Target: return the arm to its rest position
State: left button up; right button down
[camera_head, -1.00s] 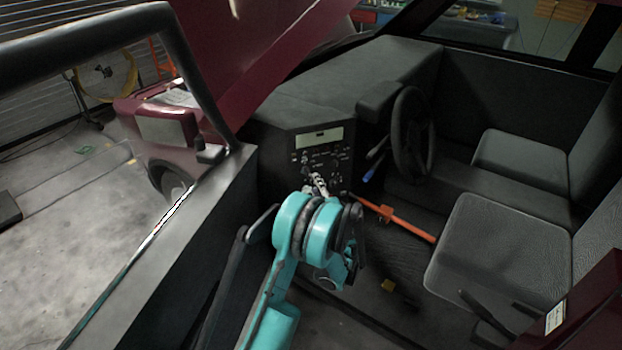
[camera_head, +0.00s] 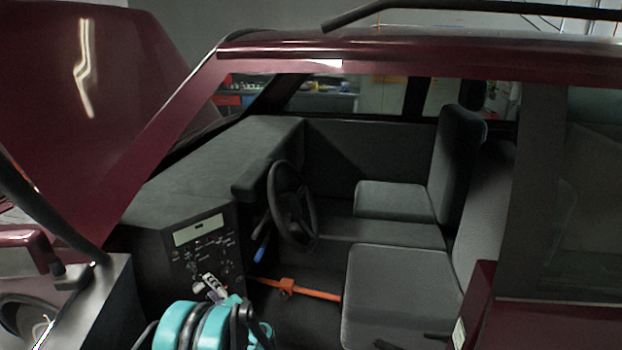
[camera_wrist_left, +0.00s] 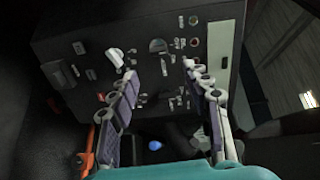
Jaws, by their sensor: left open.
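My left arm (camera_head: 190,325), with turquoise and black links, comes in at the bottom of the head view, left of centre. Its gripper (camera_head: 214,288) is small there, in front of the control panel (camera_head: 207,255) inside the vehicle. In the left wrist view the two gripper fingers (camera_wrist_left: 163,75) are spread apart with nothing between them. They point toward the panel (camera_wrist_left: 75,55), which has knobs, switches and a pale lever or knob (camera_wrist_left: 115,58). The exact gap to the panel cannot be told. My right gripper is not in view.
The arm reaches in past the door sill (camera_head: 95,300). The maroon roof edge (camera_head: 400,48) runs above and the raised hood (camera_head: 90,100) stands left.

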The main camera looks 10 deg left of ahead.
pick_arm(q)
jog(key=s+d+r+n+g+h, duration=0.1)
jog(key=s+d+h, duration=0.3)
jog(key=s, duration=0.6)
jog(key=s+d+r+n+g+h, duration=0.1)
jog(key=s+d+n+h, duration=0.3)
jog(key=s+d, duration=0.4)
jog(key=s+d+r+n+g+h, duration=0.2)
jog(key=s+d+h, duration=0.3)
jog(key=s, duration=0.8)
jog(key=shift+d+r+h, duration=0.3)
jog(key=shift+d+r, duration=0.1)
jog(key=shift+d, duration=0.45)
